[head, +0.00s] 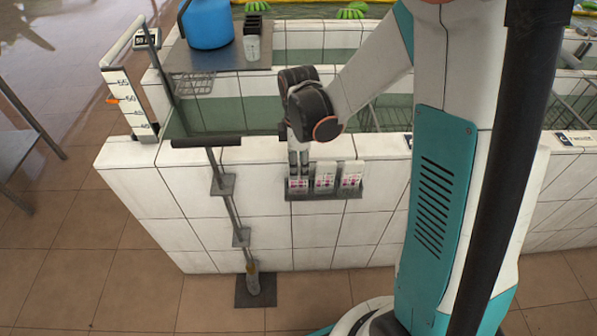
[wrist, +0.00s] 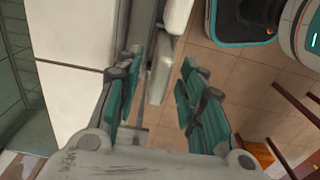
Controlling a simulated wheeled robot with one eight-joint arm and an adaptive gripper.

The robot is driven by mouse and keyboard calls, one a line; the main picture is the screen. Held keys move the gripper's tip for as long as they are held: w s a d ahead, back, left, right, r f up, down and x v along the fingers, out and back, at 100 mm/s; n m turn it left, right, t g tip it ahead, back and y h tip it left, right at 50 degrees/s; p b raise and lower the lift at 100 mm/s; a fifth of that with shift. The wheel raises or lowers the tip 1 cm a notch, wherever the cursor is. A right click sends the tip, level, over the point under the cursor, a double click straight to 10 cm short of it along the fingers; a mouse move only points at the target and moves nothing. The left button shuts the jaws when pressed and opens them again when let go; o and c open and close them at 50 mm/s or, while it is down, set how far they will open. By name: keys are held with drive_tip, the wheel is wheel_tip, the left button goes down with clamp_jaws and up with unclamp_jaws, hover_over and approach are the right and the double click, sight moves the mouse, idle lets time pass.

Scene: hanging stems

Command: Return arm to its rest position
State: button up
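My arm reaches from the right across the tiled tank wall in the head view, with its dark wrist joint above the wall's rim. My gripper (head: 298,158) points down below that joint, just above a small grey rack (head: 318,194) on the wall's face. In the wrist view, my gripper (wrist: 160,85) has its two teal-padded fingers spread apart. No held object shows between them; a pale, narrow thing lies beyond the gap, and I cannot tell what it is.
The rack holds white cards (head: 325,176). A blue container (head: 208,22) and a dark holder (head: 252,38) sit on a grey shelf. Green bananas (head: 351,11) lie at the back. Brown floor is open at lower left.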

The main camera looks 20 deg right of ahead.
wheel_tip(320, 180, up, 7)
drive_tip(key=shift+r, duration=0.1)
drive_tip(key=shift+s+r+m, duration=0.3)
drive_tip(key=shift+r, duration=0.15)
drive_tip(key=s+r+m+t, duration=0.7)
drive_tip(key=s+r+m, duration=0.2)
drive_tip(key=s+m, duration=0.4)
drive_tip(key=shift+s+r+m+b, duration=0.15)
drive_tip(key=shift+s+m+b, duration=0.25)
drive_tip(key=shift+s, duration=0.3)
